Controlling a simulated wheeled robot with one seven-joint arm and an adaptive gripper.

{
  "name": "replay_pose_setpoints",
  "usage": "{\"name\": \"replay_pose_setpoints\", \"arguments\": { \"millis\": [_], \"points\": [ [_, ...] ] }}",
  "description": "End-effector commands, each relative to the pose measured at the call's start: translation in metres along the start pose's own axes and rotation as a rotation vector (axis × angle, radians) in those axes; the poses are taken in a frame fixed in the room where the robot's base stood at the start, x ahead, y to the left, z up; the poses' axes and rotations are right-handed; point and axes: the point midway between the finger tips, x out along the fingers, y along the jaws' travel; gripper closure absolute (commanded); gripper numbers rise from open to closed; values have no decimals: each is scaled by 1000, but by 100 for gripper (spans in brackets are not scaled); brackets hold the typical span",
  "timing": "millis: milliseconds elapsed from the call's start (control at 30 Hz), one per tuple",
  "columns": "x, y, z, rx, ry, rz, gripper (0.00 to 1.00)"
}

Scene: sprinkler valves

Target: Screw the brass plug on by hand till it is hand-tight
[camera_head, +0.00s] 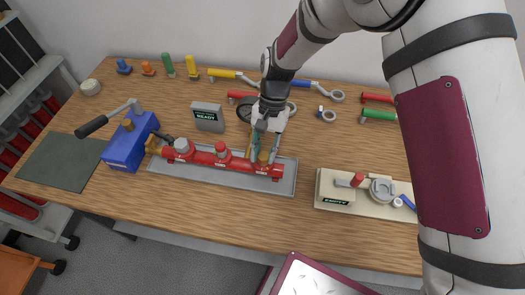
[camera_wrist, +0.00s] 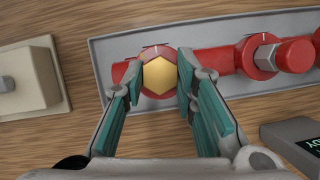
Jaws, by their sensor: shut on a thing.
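The brass plug (camera_wrist: 158,76) has a hexagonal head and sits upright on a port near the end of the red manifold (camera_wrist: 222,62). In the wrist view my gripper (camera_wrist: 160,72) is shut on the plug, one teal-padded finger on each side of its head. In the head view the manifold (camera_head: 205,157) lies in a grey tray (camera_head: 165,166), and my gripper (camera_head: 263,157) points down at its right-hand port, partly hiding the plug. How far the plug is threaded in cannot be told.
A blue pump box (camera_head: 124,148) with a lever stands left of the tray, by a dark green mat (camera_head: 62,160). A grey READY display (camera_head: 207,117) stands behind the manifold. A beige fixture (camera_head: 335,192) is at the right. Coloured tools line the back.

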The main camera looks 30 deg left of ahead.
Motion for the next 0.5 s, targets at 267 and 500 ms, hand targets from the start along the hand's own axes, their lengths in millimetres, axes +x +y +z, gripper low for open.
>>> {"name": "replay_pose_setpoints", "arguments": {
  "millis": [267,500],
  "points": [
    [-3,0,-1,12,4,-6,100],
    [-3,2,1,147,3,-62,100]
  ]
}}
